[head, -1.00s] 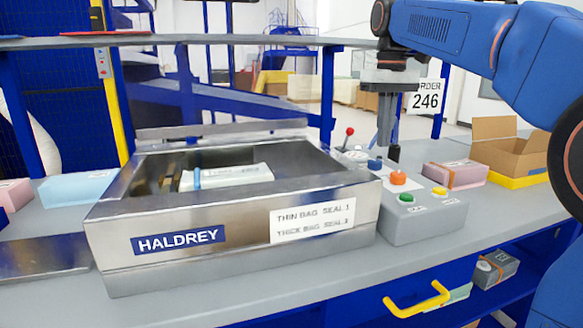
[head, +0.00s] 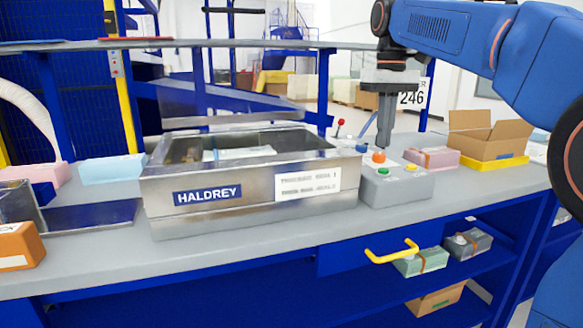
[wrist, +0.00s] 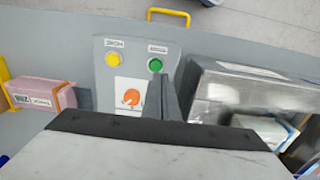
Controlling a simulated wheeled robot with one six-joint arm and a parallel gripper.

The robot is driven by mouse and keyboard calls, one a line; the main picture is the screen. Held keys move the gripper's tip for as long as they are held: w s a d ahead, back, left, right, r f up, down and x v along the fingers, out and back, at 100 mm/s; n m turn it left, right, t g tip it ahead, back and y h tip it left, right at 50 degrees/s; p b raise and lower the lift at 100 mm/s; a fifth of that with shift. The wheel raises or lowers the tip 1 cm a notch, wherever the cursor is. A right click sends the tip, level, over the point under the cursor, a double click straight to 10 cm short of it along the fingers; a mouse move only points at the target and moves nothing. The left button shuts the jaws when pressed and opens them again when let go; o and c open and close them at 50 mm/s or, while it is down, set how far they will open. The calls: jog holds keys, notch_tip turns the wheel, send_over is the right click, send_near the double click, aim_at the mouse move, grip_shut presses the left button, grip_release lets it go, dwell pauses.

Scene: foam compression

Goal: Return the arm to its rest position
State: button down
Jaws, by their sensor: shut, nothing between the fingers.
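My gripper (head: 383,143) points straight down from my blue arm in the head view, just behind the grey control box (head: 398,188) on the bench. Its fingers are together with nothing between them. In the wrist view my gripper (wrist: 165,82) hangs above the control box (wrist: 135,50), between the orange knob (wrist: 131,97) and the steel machine (wrist: 240,85). The box carries a green button and a yellow button. The HALDREY machine (head: 250,210) stands left of the box, with a pale package (head: 240,153) inside it.
An open cardboard box (head: 485,140) and a pink block (head: 432,158) lie to the right on the bench. A light blue block (head: 112,169) and an orange box (head: 20,246) are at the left. A yellow drawer handle (head: 391,251) juts from the bench front.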

jog(key=shift+s+d+f, duration=0.25)
jog(key=shift+s+f, duration=0.1)
jog(key=shift+s, duration=0.35)
jog(key=shift+s+d+f, duration=0.2)
jog(key=shift+s+f, duration=0.15)
jog(key=shift+s, duration=0.3)
jog(key=s+d+f+m+t, duration=0.1)
jog(key=s+d+f+t, duration=0.1)
jog(key=s+f, duration=1.1)
jog(key=s+d+f+m+t, duration=0.2)
jog(key=s+d+f, duration=0.2)
jog(key=s+f, duration=1)
notch_tip(320, 180, down, 3)
jog(key=shift+f+m+t, duration=0.15)
jog(key=shift+m+t, duration=0.15)
jog(key=shift+t, duration=0.1)
